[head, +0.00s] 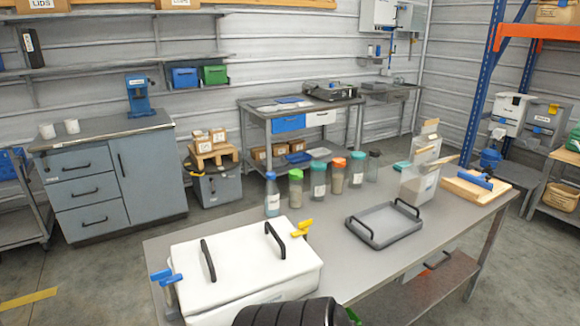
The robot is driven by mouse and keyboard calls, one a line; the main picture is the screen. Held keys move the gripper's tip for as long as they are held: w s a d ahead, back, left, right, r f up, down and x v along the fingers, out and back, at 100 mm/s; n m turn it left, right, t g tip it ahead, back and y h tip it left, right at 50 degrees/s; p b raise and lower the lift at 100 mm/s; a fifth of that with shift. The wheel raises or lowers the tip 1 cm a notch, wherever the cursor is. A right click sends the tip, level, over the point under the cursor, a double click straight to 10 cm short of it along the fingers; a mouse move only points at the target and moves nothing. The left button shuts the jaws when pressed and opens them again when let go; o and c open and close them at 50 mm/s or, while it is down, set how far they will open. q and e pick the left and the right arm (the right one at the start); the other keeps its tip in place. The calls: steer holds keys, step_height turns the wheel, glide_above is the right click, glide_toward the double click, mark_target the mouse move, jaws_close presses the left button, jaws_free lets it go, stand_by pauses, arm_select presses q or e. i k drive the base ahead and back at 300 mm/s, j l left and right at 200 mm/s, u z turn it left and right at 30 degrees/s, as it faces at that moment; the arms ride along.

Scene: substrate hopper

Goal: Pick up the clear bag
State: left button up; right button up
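A see-through, upright bag-like container (417,188) stands on the right part of the grey worktable, with greyish contents in its lower part. It looks like the clear bag, but it is small here and its exact shape is hard to tell. A pale piece with a light label rises at its top, and I cannot tell whether it belongs to the bag. Neither of my grippers shows in the head view.
The grey worktable (330,255) also holds a white lidded box (240,255) at front left, several jars and bottles, a grey tray (384,226) with black handles and a wooden board (470,190) beside the bag. A dark ribbed part covers the bottom edge.

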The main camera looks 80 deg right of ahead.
mark_target(418, 185)
steer(key=z, duration=3.6)
steer(key=i+l+u, duration=0.1)
steer(key=i+l, duration=0.2)
steer(key=i+l+u, duration=0.1)
steer(key=i+l, duration=0.2)
steer(key=l, duration=0.15)
steer(key=i+l+u, duration=0.1)
steer(key=i+l, duration=0.2)
steer(key=l, duration=0.15)
